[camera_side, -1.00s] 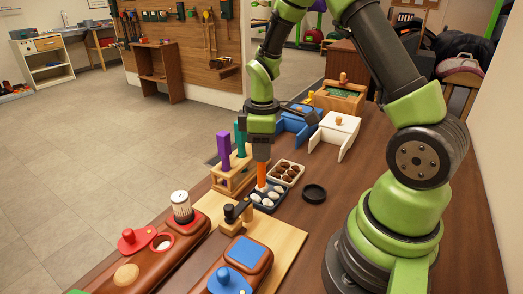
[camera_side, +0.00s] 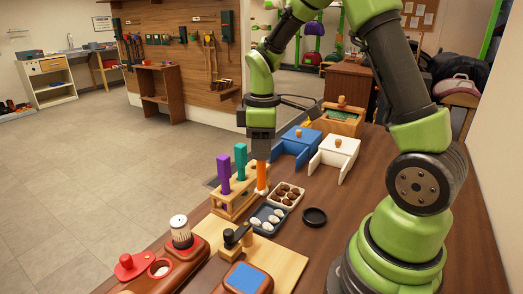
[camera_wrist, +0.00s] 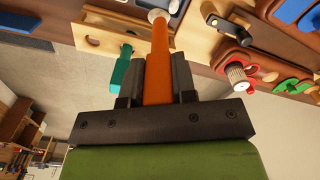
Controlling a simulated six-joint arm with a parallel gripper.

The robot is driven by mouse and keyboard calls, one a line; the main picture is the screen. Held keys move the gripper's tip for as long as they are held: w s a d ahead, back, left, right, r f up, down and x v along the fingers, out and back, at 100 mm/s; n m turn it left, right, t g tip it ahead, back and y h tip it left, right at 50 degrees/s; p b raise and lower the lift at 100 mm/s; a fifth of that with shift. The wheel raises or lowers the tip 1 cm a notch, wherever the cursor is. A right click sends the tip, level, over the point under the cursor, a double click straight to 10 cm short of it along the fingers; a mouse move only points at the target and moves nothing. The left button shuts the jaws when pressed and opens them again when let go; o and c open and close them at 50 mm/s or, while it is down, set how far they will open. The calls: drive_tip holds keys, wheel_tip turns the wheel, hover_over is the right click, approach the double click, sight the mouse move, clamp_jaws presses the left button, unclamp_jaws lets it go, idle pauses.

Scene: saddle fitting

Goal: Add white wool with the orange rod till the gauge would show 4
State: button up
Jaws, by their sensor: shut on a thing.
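My gripper (camera_side: 261,150) is shut on the upright orange rod (camera_side: 262,176). In the wrist view the orange rod (camera_wrist: 158,65) runs out between the fingers and has a whitish lump at its tip (camera_wrist: 157,16), which looks like wool. The rod's lower end is above the table by the right end of the wooden rack, behind the blue-grey tray (camera_side: 253,225) of white wool tufts (camera_side: 268,218). A brown saddle with a blue patch (camera_side: 248,277) is at the front.
The wooden rack (camera_side: 226,208) holds a purple rod (camera_side: 224,174) and a teal rod (camera_side: 241,161). A pale tray of brown tufts (camera_side: 286,194) and a black round dish (camera_side: 315,216) lie nearby. A ribbed white cylinder (camera_side: 180,230) stands front left. Blue and white boxes are behind.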

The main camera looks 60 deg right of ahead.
idle(0.4)
drive_tip(key=r, duration=0.9)
drive_tip(key=shift+w+a+r, duration=0.15)
drive_tip(key=shift+a+r, duration=0.05)
drive_tip(key=shift+r, duration=0.05)
drive_tip(key=w+a+n, duration=0.2)
drive_tip(key=a+n, duration=0.1)
drive_tip(key=a, duration=1)
drive_tip(key=w+a+n, duration=0.3)
drive_tip(key=a, duration=0.9)
wheel_tip(320, 180, down, 10)
drive_tip(key=shift+d+f, duration=0.2)
drive_tip(key=shift+d, duration=0.05)
drive_tip(key=shift+f, duration=1.8)
drive_tip(key=shift+r, duration=0.1)
